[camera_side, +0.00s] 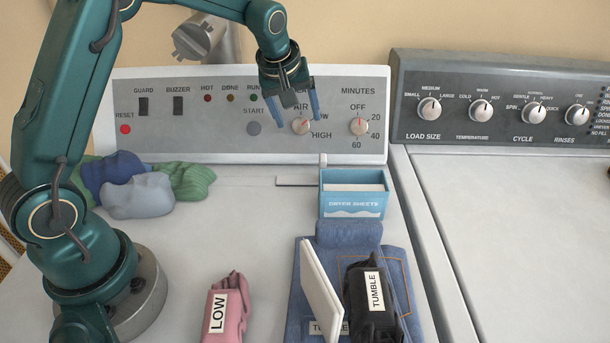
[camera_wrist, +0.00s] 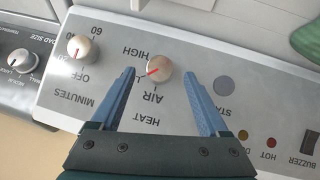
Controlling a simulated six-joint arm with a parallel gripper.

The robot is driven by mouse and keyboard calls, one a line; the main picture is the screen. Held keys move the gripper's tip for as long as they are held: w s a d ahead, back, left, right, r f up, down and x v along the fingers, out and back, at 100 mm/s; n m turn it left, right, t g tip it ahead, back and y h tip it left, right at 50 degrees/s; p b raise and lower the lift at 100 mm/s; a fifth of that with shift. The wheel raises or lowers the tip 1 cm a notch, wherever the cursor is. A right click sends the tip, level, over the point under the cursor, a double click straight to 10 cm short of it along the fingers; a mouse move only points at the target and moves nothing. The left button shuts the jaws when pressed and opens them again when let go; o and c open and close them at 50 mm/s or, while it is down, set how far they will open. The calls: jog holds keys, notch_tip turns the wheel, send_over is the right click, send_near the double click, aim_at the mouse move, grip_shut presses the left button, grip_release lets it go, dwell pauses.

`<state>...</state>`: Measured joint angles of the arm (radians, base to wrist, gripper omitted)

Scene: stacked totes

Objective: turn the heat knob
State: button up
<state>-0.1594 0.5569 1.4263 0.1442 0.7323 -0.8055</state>
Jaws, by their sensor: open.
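The heat knob (camera_side: 300,127) is a round metal knob with a red pointer on the grey dryer panel. It also shows in the wrist view (camera_wrist: 159,69). AIR, LOW and HIGH are printed around it, and the pointer is turned toward the LOW side. My gripper (camera_side: 298,119) hangs in front of the panel with its blue fingers apart. In the wrist view my gripper (camera_wrist: 160,76) has one finger on each side of the knob, with gaps showing. The left finger there partly covers LOW. A pink item (camera_side: 228,310) labelled LOW lies on the dryer top.
The minutes knob (camera_side: 359,127) is just right of the heat knob; the start button (camera_side: 254,128) is left. A blue dryer-sheet box (camera_side: 353,204) stands below. A black item (camera_side: 372,300) labelled TUMBLE lies on folded denim (camera_side: 306,248) beside a white board (camera_side: 320,290).

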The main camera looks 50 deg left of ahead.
jog(key=s+d+r+m+t, duration=0.2)
jog(key=s+d+r, duration=0.3)
jog(key=s+r, duration=0.6)
jog(key=s+d+f+m+g+h, duration=0.1)
jog(key=s+d+f+m, duration=0.2)
jog(key=s, duration=0.4)
jog(key=s+d+f+m+h, duration=0.1)
jog(key=s+f+m, duration=0.1)
jog(key=s+m, duration=0.4)
jog(key=w+a+r+m+t+y, duration=0.1)
jog(key=w+a+r+t, duration=0.2)
jog(key=w, duration=0.4)
jog(key=w+a+r+m+t+y, duration=0.1)
jog(key=w+r+t, duration=0.3)
jog(key=w+r, duration=0.25)
jog(key=w+d+r+m+t+h, duration=0.2)
jog(key=w+d+r+m+h, duration=0.1)
jog(key=w+d+m+h, duration=0.55)
jog(key=s+d+f+m+g+h, duration=0.3)
jog(key=d+f+m+g+h, duration=0.2)
jog(key=d+m+g+h, duration=0.15)
jog(key=s+a+f+m+g, duration=0.35)
jog(key=s+f+g, duration=0.55)
jog(key=s+g, duration=0.35)
jog(key=s+d+f+m+g, duration=0.1)
jog(key=s+d+f, duration=0.1)
jog(key=d, duration=0.3)
jog(key=shift+d+y, duration=0.15)
jog(key=shift+y, duration=0.15)
